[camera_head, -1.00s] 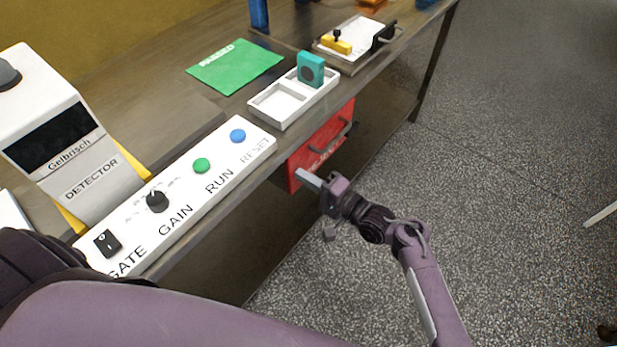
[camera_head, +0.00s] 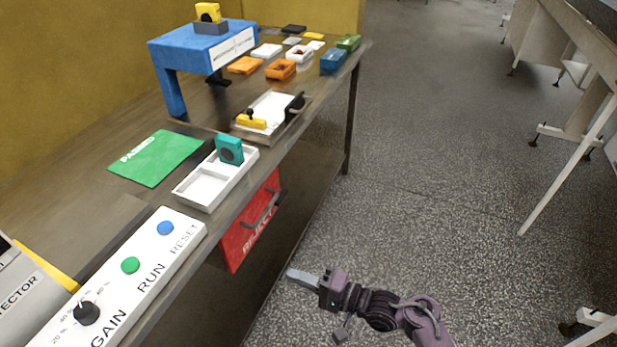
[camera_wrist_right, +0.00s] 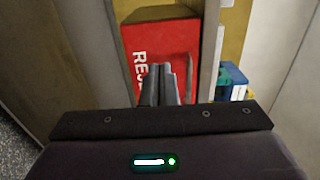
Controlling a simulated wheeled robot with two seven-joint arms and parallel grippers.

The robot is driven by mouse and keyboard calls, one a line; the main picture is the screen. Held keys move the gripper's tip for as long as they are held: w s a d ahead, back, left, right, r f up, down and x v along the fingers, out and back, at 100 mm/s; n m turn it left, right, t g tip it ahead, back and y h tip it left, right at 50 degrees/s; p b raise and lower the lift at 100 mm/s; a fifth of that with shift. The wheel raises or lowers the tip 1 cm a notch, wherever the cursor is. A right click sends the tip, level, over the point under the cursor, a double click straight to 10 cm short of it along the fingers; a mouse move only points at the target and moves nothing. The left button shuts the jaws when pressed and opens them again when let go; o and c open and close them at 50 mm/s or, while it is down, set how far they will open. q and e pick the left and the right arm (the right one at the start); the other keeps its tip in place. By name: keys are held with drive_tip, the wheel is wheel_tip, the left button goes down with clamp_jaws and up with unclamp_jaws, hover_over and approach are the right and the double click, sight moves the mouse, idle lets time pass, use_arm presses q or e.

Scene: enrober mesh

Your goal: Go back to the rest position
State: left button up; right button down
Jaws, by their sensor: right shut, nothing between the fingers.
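My right gripper (camera_head: 294,275) is shut and empty. In the head view it is out over the open floor, to the right of the red reject bin (camera_head: 238,243) on the table's front side, apart from it. In the right wrist view the closed fingers (camera_wrist_right: 159,72) point toward the red bin (camera_wrist_right: 178,42), which fills the middle. My left gripper is out of the head view.
The table carries a control panel (camera_head: 187,231) with buttons, a white two-compartment tray (camera_head: 182,191) holding a teal block (camera_head: 229,150), a green mat (camera_head: 157,158) and a blue arch (camera_head: 173,54).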

drive_tip(key=s+d+f+h, duration=0.3)
drive_tip(key=d+f, duration=0.2)
drive_tip(key=f, duration=0.5)
drive_tip(key=s+d+f+n+t+h+p, duration=0.1)
drive_tip(key=s+d+f+h, duration=0.25)
drive_tip(key=f, duration=0.55)
drive_tip(key=s+d+f+h, duration=0.3)
drive_tip(key=d+f+h, duration=0.15)
drive_tip(key=f, duration=0.55)
drive_tip(key=s+d+f+n+g+h, duration=0.1)
drive_tip(key=s+d+f, duration=0.3)
drive_tip(key=s, duration=0.4)
drive_tip(key=s+d+f+n+g+h, duration=0.2)
drive_tip(key=s+d, duration=0.4)
drive_tip(key=s, duration=0.3)
drive_tip(key=s+d+f+n+g+h, duration=0.2)
drive_tip(key=s+d+f+h, duration=0.1)
drive_tip(key=s+d+f, duration=0.3)
drive_tip(key=s+p, duration=0.1)
drive_tip(key=s, duration=0.1)
drive_tip(key=shift+s+f+g, duration=0.3)
drive_tip(key=shift+s+f, duration=0.05)
drive_tip(key=shift+f, duration=0.05)
